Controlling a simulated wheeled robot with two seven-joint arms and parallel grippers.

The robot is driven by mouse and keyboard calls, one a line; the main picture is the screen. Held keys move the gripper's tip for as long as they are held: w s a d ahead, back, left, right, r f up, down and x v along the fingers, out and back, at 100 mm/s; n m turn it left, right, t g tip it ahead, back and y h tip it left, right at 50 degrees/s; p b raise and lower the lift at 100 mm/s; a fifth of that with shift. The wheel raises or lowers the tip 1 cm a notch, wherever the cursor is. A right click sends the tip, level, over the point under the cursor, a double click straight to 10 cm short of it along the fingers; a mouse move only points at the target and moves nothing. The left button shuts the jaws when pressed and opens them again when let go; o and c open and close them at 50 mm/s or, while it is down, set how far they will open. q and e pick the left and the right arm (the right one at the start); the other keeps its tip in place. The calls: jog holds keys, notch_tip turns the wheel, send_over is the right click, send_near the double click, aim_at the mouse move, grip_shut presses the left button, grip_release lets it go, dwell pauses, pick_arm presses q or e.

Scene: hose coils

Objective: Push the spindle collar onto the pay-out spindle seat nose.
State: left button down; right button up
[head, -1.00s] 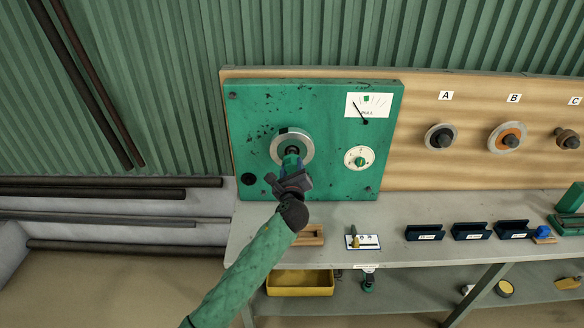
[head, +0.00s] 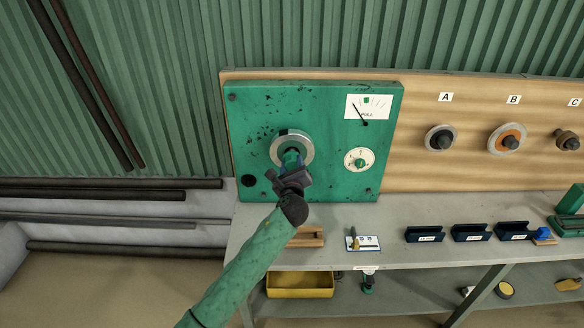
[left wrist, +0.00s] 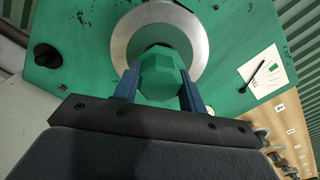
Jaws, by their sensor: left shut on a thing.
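The spindle collar is a green faceted piece (left wrist: 163,75) between the two blue fingers of my left gripper (left wrist: 158,92) in the left wrist view. My left gripper (head: 291,164) is shut on it, in front of the pay-out spindle seat. The seat shows as a pale metal ring (head: 277,149) on the green panel, and it also shows in the left wrist view (left wrist: 195,40). The collar lines up roughly with the ring's middle and covers the nose. I cannot tell how far the collar is on the nose. My right gripper is in neither view.
The green panel (head: 255,115) also bears a pull gauge (head: 375,105) and a white dial (head: 359,160). Labelled spools A (head: 440,137), B and C hang at the right. The grey bench (head: 390,210) below holds several dark blue holders (head: 424,234) and a small tagged card.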

pick_arm(q)
jog(key=shift+w, duration=1.15)
jog(key=c, duration=0.7)
grip_release()
jog(key=shift+s, duration=0.15)
jog(key=shift+s+p, duration=0.5)
jog(key=shift+s, duration=0.9)
jog(key=shift+s, duration=0.2)
jog(key=shift+s+p, duration=0.5)
jog(key=shift+s, duration=0.8)
